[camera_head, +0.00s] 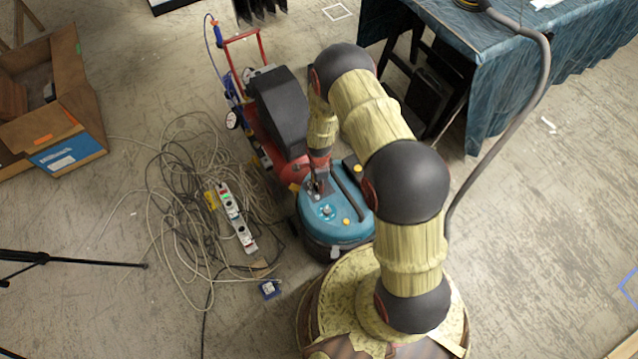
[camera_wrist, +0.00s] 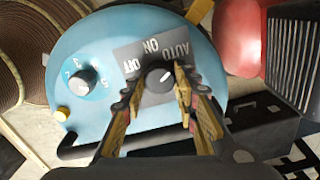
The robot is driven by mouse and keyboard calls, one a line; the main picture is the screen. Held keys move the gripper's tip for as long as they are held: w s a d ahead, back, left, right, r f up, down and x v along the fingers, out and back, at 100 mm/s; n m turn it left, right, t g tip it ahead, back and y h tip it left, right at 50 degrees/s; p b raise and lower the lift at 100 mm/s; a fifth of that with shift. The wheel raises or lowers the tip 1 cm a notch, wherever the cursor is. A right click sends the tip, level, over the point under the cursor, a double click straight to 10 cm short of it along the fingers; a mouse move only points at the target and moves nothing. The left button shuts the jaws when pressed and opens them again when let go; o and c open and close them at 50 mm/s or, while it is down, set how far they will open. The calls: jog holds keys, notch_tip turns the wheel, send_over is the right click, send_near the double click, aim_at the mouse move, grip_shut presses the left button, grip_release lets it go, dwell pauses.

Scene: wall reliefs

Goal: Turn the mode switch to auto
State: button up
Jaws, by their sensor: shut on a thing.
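The mode switch (camera_wrist: 160,78) is a dark round knob on a grey plate (camera_wrist: 140,57) lettered OFF, ON and AUTO, upside down in the wrist view. The plate is on top of a blue machine (camera_head: 318,222), also filling the wrist view (camera_wrist: 105,50). A short white mark on the knob slants to the upper right. I cannot tell exactly which word it points at. My gripper (camera_wrist: 155,84) is shut on the knob, a finger on either side. In the head view my gripper (camera_head: 315,186) reaches down onto the machine and hides the switch.
A red and black machine (camera_head: 280,115) stands close behind. Tangled cables (camera_head: 180,190) and a power strip (camera_head: 237,218) lie left. A draped table (camera_head: 520,75) is at upper right.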

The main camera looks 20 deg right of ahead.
dwell(0.4)
jog(key=o, duration=1.2)
jog(key=shift+c, duration=0.2)
notch_tip(320, 180, up, 12)
dwell(0.3)
